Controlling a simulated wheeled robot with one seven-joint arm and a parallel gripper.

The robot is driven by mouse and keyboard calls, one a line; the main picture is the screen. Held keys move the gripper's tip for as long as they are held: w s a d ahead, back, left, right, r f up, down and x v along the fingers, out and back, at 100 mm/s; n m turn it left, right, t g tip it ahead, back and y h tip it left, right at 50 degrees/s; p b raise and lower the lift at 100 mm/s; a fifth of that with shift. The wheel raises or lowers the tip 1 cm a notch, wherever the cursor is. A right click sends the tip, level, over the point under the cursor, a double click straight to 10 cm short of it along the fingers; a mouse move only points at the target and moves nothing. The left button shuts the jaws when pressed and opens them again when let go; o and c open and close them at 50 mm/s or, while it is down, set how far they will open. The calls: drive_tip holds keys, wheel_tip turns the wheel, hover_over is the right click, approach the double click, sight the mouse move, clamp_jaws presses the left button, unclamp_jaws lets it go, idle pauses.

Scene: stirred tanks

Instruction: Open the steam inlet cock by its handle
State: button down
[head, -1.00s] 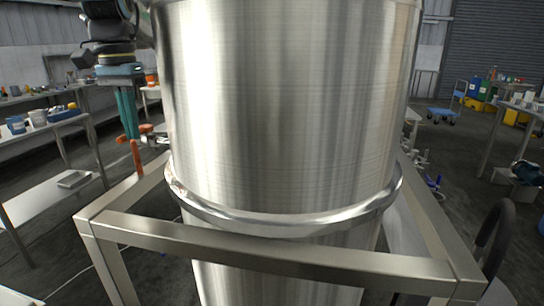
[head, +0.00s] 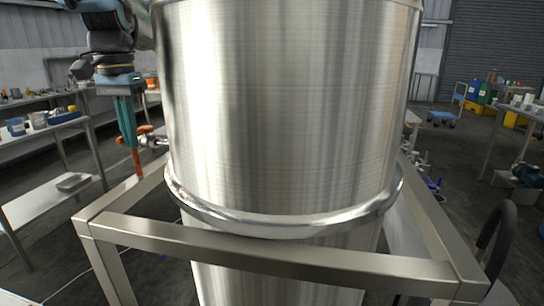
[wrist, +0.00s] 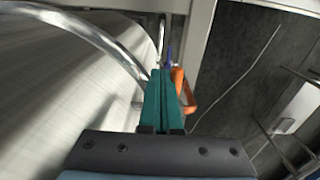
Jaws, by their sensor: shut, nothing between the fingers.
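My gripper (head: 132,145) points down at the left of the big steel tank (head: 290,110), its two teal fingers shut together and empty. An orange handle (head: 136,162) shows directly below the fingertips, and another orange part (head: 145,130) is just to their right, beside a metal valve body (head: 157,141). In the wrist view, the closed fingers (wrist: 165,75) lie close beside an orange handle (wrist: 184,90) on their right. I cannot tell whether they touch it. The fingers hide part of the cock.
A steel frame (head: 250,252) surrounds the tank's lower part, with a rail close to the handle. A bright ring (head: 285,228) runs around the tank. Benches (head: 60,125) stand at the left. A dark handwheel (head: 497,240) is at the right. Open floor lies between frame and benches.

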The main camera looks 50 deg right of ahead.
drive_tip(key=shift+w+a+p, duration=0.25)
drive_tip(key=shift+w+a, duration=0.15)
drive_tip(key=shift+w, duration=0.35)
drive_tip(key=shift+w+a+p, duration=0.2)
drive_tip(key=shift+w+a, duration=0.2)
drive_tip(key=shift+w, duration=0.3)
drive_tip(key=shift+s+d, duration=0.2)
drive_tip(key=shift+s, duration=0.2)
drive_tip(key=shift+r+p, duration=3.35)
drive_tip(key=shift+r, duration=0.2)
drive_tip(key=w+a+f+n, duration=0.1)
drive_tip(key=a+f+n, duration=0.55)
drive_tip(key=a, duration=0.75)
drive_tip(key=s+a+f+n, duration=0.2)
drive_tip(key=s+a+f, duration=0.2)
drive_tip(key=a, duration=0.3)
drive_tip(key=s+a+f+n+t, duration=0.1)
drive_tip(key=s+a+f+n, duration=0.1)
drive_tip(key=a+f, duration=0.3)
drive_tip(key=s+a, duration=0.1)
drive_tip(key=a, duration=0.1)
drive_tip(key=shift+s+a+f+t, duration=0.3)
drive_tip(key=shift+s+a+f, duration=0.05)
drive_tip(key=shift+n, duration=0.25)
